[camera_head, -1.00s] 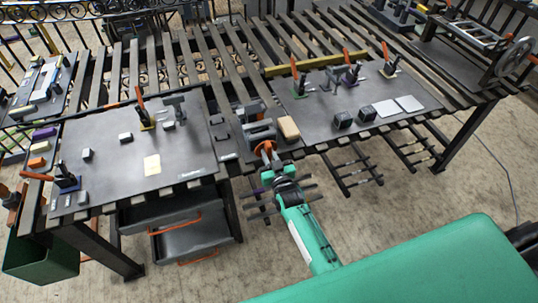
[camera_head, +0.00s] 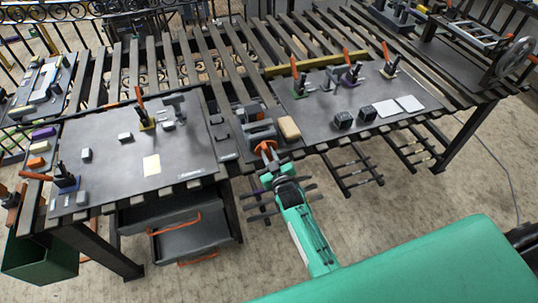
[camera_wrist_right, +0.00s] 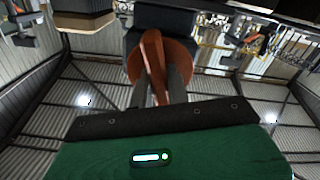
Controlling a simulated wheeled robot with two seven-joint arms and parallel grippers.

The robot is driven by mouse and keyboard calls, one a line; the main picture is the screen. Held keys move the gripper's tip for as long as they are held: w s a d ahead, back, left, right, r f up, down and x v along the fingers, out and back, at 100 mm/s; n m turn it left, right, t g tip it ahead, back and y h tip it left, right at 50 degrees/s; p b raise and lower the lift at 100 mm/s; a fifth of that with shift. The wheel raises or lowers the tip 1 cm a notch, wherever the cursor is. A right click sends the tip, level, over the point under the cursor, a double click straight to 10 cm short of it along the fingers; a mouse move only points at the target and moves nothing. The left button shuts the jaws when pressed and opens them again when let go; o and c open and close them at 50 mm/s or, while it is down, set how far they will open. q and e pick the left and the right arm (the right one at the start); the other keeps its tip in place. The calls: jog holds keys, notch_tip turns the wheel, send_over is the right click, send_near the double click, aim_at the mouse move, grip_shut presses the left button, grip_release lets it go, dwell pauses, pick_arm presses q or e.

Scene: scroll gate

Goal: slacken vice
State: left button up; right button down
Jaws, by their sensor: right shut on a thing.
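The vice (camera_head: 259,131) is a grey block-like body at the front edge of the bench, between the two dark plates. Its orange handle (camera_head: 265,146) faces me at the front. My right gripper (camera_head: 271,161) reaches up to it from below and is shut on the handle. In the right wrist view, the orange handle (camera_wrist_right: 153,45) has a round part with a raised bar, and the gripper fingers (camera_wrist_right: 160,85) lie along both sides of the bar. The dark vice body is partly hidden behind the handle. My left gripper is not in view.
A tan block (camera_head: 289,128) sits just right of the vice. The left plate (camera_head: 105,165) holds clamps and small blocks; the right plate (camera_head: 310,110) holds more clamps, dark cubes and pale tiles. Grey drawers (camera_head: 188,238) hang under the bench, left of my right arm.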

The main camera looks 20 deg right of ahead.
jog(key=shift+w+r, duration=0.1)
jog(key=shift+r, duration=0.05)
jog(key=c, duration=1.6)
grip_release()
jog(key=shift+o, duration=1.2)
jog(key=shift+s+f, duration=0.25)
jog(key=shift+s, duration=0.2)
jog(key=s+b, duration=0.4)
jog(key=s, duration=0.8)
jog(key=shift+s+d, duration=0.25)
jog(key=shift+s, duration=0.15)
